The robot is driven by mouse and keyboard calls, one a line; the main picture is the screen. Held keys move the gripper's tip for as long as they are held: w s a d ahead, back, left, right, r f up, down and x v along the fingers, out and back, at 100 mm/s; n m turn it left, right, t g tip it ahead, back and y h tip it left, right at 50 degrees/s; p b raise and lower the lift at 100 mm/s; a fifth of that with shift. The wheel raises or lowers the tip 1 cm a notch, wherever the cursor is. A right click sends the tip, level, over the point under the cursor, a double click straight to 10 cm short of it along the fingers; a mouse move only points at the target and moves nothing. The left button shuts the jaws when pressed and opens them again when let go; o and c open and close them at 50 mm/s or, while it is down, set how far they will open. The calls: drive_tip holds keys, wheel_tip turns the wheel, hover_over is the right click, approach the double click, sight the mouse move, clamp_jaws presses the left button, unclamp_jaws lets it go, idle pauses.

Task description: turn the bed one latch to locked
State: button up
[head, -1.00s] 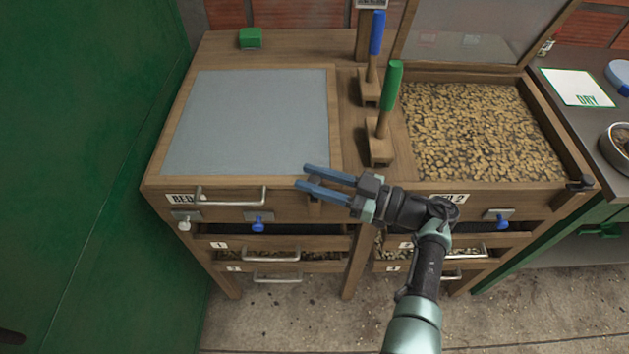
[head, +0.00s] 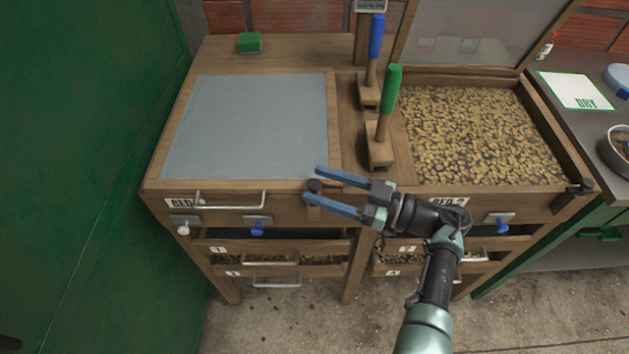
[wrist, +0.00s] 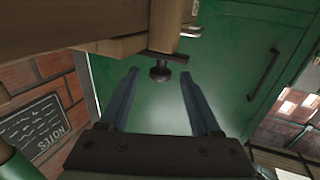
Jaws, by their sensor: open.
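Bed one (head: 250,125) is the left wooden bed, with a grey panel on top and a partly covered label on its front. A dark latch knob (head: 314,185) sits at its front right edge. The wrist view shows the knob (wrist: 160,73) below a short dark bar (wrist: 166,57) at the wood's edge. My gripper (head: 312,183) is open, with one blue finger on each side of the knob. A gap shows between the knob and each finger in the wrist view. I cannot tell whether the latch is locked.
A metal handle (head: 232,206) and a blue knob (head: 257,229) are on the front of bed one. Green-handled (head: 391,90) and blue-handled (head: 376,38) tools stand between the beds. Bed two (head: 480,135) holds beans, with a dark latch (head: 580,187) at its right corner.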

drive_tip(key=b+v, duration=0.2)
drive_tip(key=v, duration=0.9)
drive_tip(key=shift+w, duration=0.1)
